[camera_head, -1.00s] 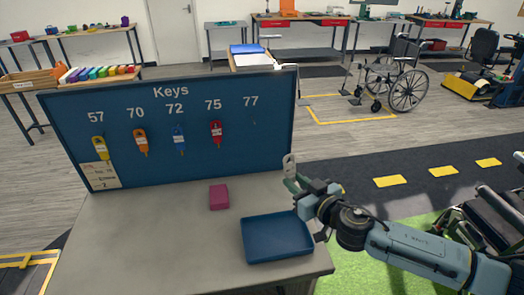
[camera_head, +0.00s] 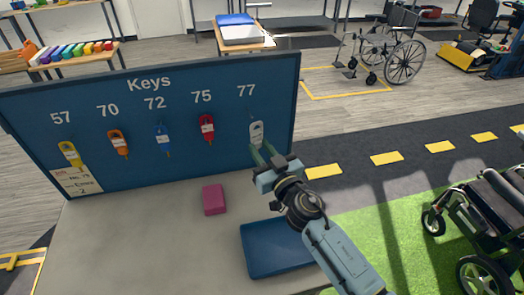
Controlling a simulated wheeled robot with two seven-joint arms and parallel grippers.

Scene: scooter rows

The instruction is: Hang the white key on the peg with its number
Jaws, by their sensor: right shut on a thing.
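The white key (camera_head: 256,133) is at the right of the blue key board (camera_head: 105,180), just under the number 77. My right gripper (camera_head: 262,155) is shut on its lower end and holds it upright in front of the board. The peg under 77 is hidden behind the key, and I cannot tell whether the key's hole is around it. A yellow key (camera_head: 70,153) hangs under 57, an orange key (camera_head: 119,144) under 70, a blue key (camera_head: 163,138) under 72 and a red key (camera_head: 207,128) under 75. My left gripper is not in view.
A blue tray (camera_head: 262,262) lies on the grey table (camera_head: 150,240) under my right arm. A magenta block (camera_head: 214,199) sits left of it. A paper note (camera_head: 78,182) is at the board's lower left. A wheelchair (camera_head: 400,55) stands far behind on the floor.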

